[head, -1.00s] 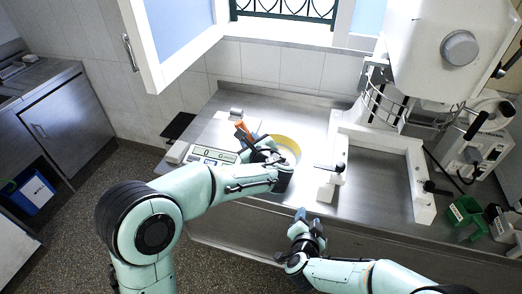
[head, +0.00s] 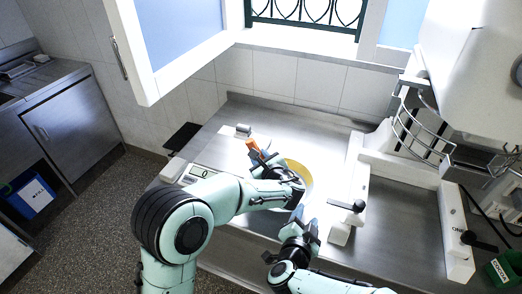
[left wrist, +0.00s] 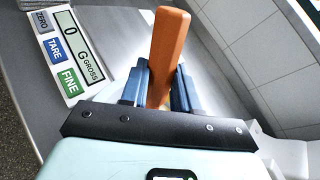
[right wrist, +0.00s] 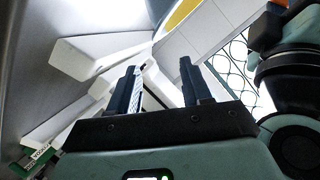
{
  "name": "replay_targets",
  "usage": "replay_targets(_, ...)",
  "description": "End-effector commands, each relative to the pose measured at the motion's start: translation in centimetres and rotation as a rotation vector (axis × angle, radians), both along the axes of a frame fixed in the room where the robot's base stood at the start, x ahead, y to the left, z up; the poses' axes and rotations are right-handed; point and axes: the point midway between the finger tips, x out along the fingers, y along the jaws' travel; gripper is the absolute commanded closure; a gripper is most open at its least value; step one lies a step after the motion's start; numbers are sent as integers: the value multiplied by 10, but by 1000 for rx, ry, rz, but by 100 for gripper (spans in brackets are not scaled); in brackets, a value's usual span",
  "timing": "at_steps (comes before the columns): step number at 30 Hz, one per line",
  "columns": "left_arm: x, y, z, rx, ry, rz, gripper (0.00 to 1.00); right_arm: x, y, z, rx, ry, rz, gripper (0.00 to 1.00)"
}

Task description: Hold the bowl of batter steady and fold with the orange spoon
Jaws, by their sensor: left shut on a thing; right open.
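The orange spoon (head: 254,147) stands tilted by the bowl in the head view, its handle upward. My left gripper (head: 263,160) is shut on it; the left wrist view shows the orange handle (left wrist: 168,50) between the two blue-black fingers. The spoon's lower end is hidden. The bowl (head: 303,172) shows a yellow inside, partly covered by my left forearm and hand. My right gripper (head: 306,221) is open and empty, in front of the bowl and apart from it. A yellow part of the bowl (right wrist: 181,14) shows at the top of the right wrist view.
A digital scale (head: 197,173) reading 0 lies left of the bowl on the steel counter (head: 300,120). A white machine frame with a black-knobbed lever (head: 350,206) stands close on the right. The counter behind the bowl is clear.

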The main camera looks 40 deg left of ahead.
Motion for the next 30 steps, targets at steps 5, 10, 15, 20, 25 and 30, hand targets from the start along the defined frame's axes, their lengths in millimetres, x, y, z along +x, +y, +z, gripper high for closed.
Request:
replay_targets(5, 1, 1, -8, -1, -3, 0, 100, 3, 1, -6, 0, 2, -1, 52)
replay_targets(10, 1, 0, -5, 0, -5, 0, 100, 18, 4, -11, 1, 3, -2, 52)
replay_targets(15, 2, 0, -2, 0, -5, 0, 100, 41, 11, -18, 2, 2, -3, 52)
replay_targets(20, 2, 0, 2, -1, -6, 0, 100, 63, 17, -26, -1, 2, -3, 52)
replay_targets(25, 3, 0, 8, 0, -8, 0, 100, 85, 22, -34, -1, 2, -3, 52)
replay_targets(30, 4, 0, 13, 0, -10, 0, 100, 101, 28, -38, 0, 1, -2, 52)
